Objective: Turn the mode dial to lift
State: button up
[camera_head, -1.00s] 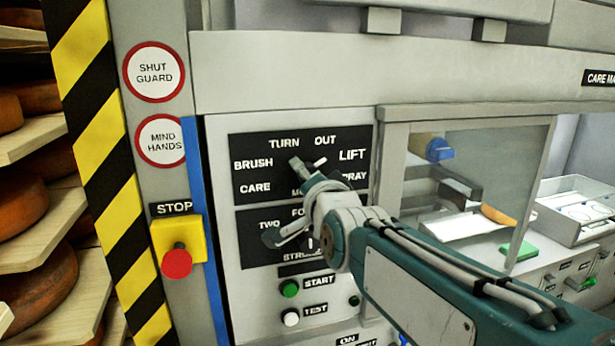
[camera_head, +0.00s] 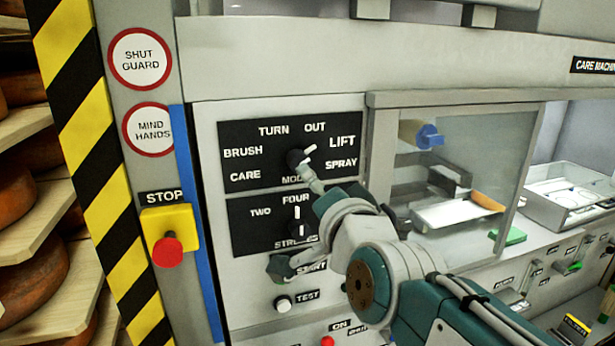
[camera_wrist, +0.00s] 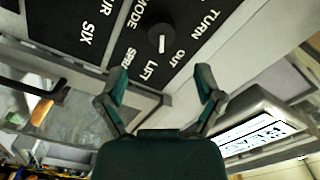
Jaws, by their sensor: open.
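The mode dial (camera_head: 296,158) is a dark round knob with a white pointer on a black panel, ringed by TURN, OUT, LIFT, SPRAY, BRUSH and CARE labels. In the head view its pointer slants up and right, toward the LIFT label (camera_head: 342,141). In the wrist view the dial (camera_wrist: 161,38) is fully visible, with its pointer directed between LIFT (camera_wrist: 150,70) and OUT, so exact alignment is unclear. My gripper (camera_head: 292,222) is open and empty, its fingers spread. In the wrist view my gripper (camera_wrist: 160,72) stands apart from the dial.
A START label and TEST button (camera_head: 283,303) are lower. A red stop button (camera_head: 167,248) on yellow is left. A glazed guard (camera_head: 470,170) stands right, and cheese shelves (camera_head: 40,240) are far left.

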aim_at(298, 161)
jog(key=shift+v, duration=1.05)
jog(key=w+a+n, duration=0.1)
jog(key=w+n, duration=0.2)
jog(key=w+a+n, duration=0.1)
jog(key=w+n, duration=0.3)
jog(key=w+a+n, duration=0.1)
jog(key=w+n, duration=0.2)
jog(key=shift+w, duration=0.4)
jog(key=shift+r, duration=0.1)
jog(key=c, duration=1.1)
